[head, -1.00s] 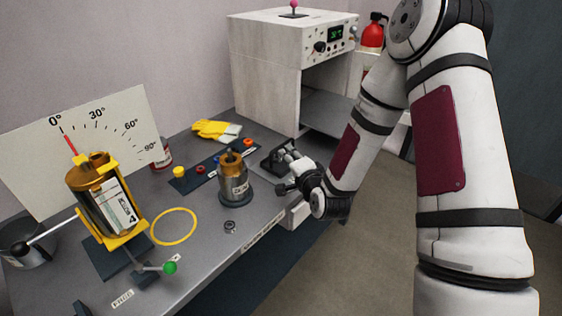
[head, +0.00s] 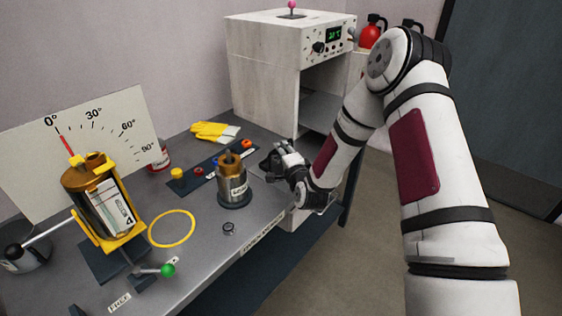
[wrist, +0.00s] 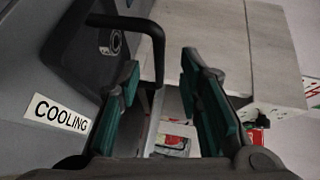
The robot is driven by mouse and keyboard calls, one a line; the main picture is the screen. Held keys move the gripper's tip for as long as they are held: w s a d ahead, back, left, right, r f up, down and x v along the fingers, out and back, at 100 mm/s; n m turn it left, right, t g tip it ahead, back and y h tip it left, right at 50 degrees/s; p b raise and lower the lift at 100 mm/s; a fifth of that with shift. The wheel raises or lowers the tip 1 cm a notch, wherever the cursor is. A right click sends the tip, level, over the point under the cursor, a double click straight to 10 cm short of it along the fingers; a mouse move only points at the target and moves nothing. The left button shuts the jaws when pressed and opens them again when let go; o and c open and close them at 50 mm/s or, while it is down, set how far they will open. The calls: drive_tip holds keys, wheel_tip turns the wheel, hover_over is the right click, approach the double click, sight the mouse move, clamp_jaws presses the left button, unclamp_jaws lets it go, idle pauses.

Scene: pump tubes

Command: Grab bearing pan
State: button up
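A dark square pan (wrist: 85,50) with a small ring-shaped bearing (wrist: 111,42) in it fills the upper left of the wrist view. I take it for the bearing pan. Its black looped handle (wrist: 156,50) reaches toward my gripper (wrist: 165,95). The handle shows between the two green-padded fingers, nearer the left one; I cannot tell if they touch. The fingers are apart. In the head view my gripper (head: 278,162) is at the bench's right edge, and mostly hides the pan.
A COOLING label (wrist: 61,114) lies beside the pan. A brown-topped cylinder (head: 234,185) stands left of my gripper, with a small ring (head: 228,229) in front. The grey oven cabinet (head: 265,75) stands behind. A yellow-framed tilt stand (head: 98,200) and yellow ring (head: 172,228) are farther left.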

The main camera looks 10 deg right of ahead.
drive_tip(key=shift+w+f, duration=0.25)
drive_tip(key=shift+w, duration=0.9)
drive_tip(key=shift+w+f, duration=0.25)
drive_tip(key=shift+w, duration=0.9)
clamp_jaws()
